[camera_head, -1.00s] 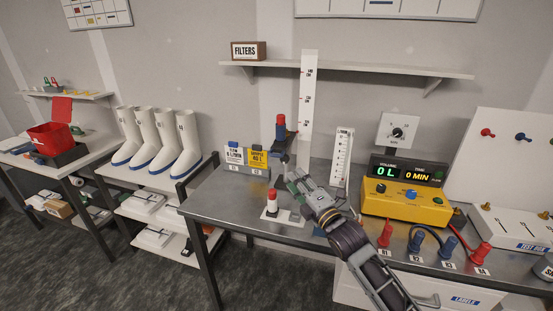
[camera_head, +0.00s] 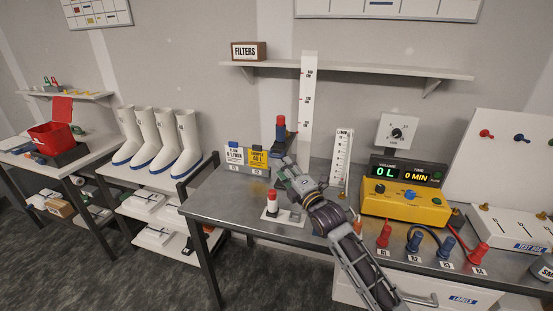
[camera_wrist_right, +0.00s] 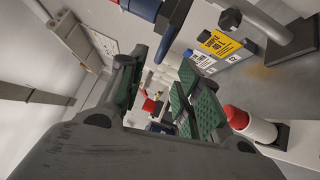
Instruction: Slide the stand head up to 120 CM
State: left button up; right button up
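The stand has a tall white scale (camera_head: 308,110) rising from the bench; its printed numbers are too small to read. The stand head (camera_head: 280,133), a dark bracket holding a red-and-blue cylinder, is low beside the scale. In the right wrist view, part of the blue-and-red cylinder (camera_wrist_right: 145,8) and a dark knob (camera_wrist_right: 230,18) show at the top. My right gripper (camera_head: 283,170) is just below the head, seemingly apart from it. Its green-padded fingers (camera_wrist_right: 157,85) are spread, with nothing gripped between them. My left gripper is not in view.
A red-and-white cylinder (camera_head: 272,202) stands on a white plate below my gripper. Blue and yellow cards (camera_head: 246,158) stand left of the head. A smaller scale (camera_head: 342,160) and a yellow meter box (camera_head: 402,201) are to the right. A wall shelf (camera_head: 400,70) is above.

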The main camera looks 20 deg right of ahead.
jog(key=x, duration=0.6)
jog(key=shift+w+p, duration=0.2)
jog(key=shift+p, duration=0.25)
jog(key=shift+r, duration=0.1)
grip_shut()
